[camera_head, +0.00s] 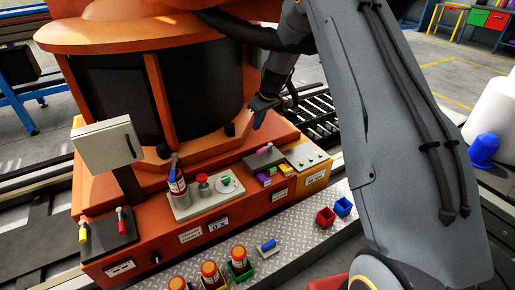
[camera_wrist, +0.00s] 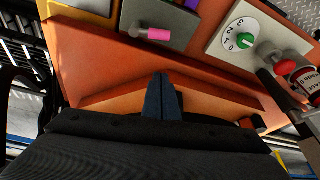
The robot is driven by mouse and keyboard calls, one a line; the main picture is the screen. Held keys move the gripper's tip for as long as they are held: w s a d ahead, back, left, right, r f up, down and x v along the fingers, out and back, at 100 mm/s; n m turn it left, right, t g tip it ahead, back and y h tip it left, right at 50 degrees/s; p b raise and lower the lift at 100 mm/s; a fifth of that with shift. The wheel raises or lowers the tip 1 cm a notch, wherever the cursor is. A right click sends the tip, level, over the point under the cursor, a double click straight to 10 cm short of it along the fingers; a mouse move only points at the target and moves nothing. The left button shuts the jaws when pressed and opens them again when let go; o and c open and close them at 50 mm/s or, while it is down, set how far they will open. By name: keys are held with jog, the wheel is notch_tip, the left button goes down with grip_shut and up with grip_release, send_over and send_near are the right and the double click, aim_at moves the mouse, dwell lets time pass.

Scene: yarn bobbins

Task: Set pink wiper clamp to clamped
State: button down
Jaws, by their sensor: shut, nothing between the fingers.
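The pink wiper clamp (camera_head: 265,149) is a pink-handled lever on a grey plate on the orange machine's ledge. In the wrist view its pink handle (camera_wrist: 159,35) lies flat near the top, pointing right from a metal pivot. My gripper (camera_head: 259,118) is behind the clamp and apart from it, above the orange ledge. In the wrist view the dark blue fingers (camera_wrist: 162,82) are together and empty, pointing toward the clamp plate.
A pale panel (camera_head: 198,195) with a green dial and red button sits left of the clamp. Coloured blocks (camera_head: 268,177) are in front of it. A grey screen box (camera_head: 107,143) stands far left. The orange drum frame rises behind.

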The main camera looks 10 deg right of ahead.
aim_at(264, 151)
jog(key=shift+w+f, duration=0.15)
jog(key=shift+w, duration=0.15)
jog(key=shift+s+d+f, duration=0.1)
jog(key=shift+s+f, duration=0.05)
jog(key=shift+f, duration=2.4)
jog(key=shift+s+f, duration=0.1)
jog(key=shift+f, duration=2.45)
